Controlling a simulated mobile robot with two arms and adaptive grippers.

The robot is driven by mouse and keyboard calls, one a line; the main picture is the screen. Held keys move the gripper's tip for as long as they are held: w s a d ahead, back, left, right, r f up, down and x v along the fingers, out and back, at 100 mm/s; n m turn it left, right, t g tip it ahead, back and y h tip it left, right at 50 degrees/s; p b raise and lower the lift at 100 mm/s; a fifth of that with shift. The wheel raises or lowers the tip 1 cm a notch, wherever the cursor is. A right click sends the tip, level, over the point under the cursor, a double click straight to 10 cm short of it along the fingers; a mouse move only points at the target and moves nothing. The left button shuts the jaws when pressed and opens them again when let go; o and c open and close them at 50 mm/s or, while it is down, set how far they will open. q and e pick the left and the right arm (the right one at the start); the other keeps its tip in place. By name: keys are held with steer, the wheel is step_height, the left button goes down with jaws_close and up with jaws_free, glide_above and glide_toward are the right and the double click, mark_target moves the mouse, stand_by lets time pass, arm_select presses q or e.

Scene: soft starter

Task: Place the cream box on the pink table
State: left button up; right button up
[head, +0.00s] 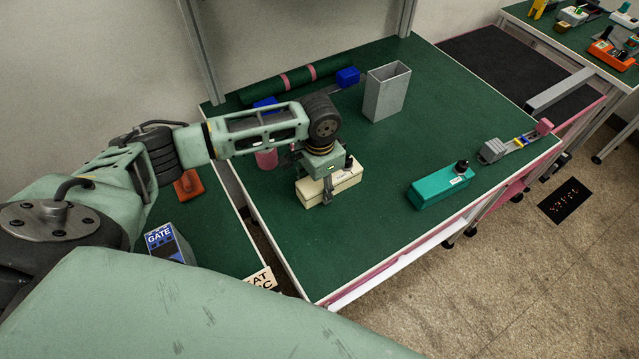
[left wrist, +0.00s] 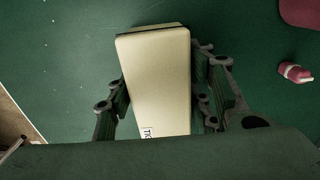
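The cream box (head: 345,181) is at the middle of the near half of a green-topped table (head: 350,237) with pink parts along its lower side. My left gripper (head: 322,184) reaches down over the box, with one finger across its near face. In the left wrist view the cream box (left wrist: 157,75) lies between the two fingers of the gripper (left wrist: 160,98), which appear to press on its sides. A small label shows at its lower end. I cannot tell whether its underside touches the tabletop. My right gripper is not in view.
A teal box (head: 441,187) with a black knob stands right of the cream box. A grey device (head: 494,150) sits at the right edge. The front corner is clear.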

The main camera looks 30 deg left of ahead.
arm_select(q)
steer(key=shift+o, duration=1.2)
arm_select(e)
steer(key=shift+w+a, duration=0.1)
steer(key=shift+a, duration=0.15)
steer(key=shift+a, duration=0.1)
arm_select(q)
step_height(320, 180, up, 11)
steer(key=shift+b, duration=0.75)
steer(key=shift+r, duration=0.7)
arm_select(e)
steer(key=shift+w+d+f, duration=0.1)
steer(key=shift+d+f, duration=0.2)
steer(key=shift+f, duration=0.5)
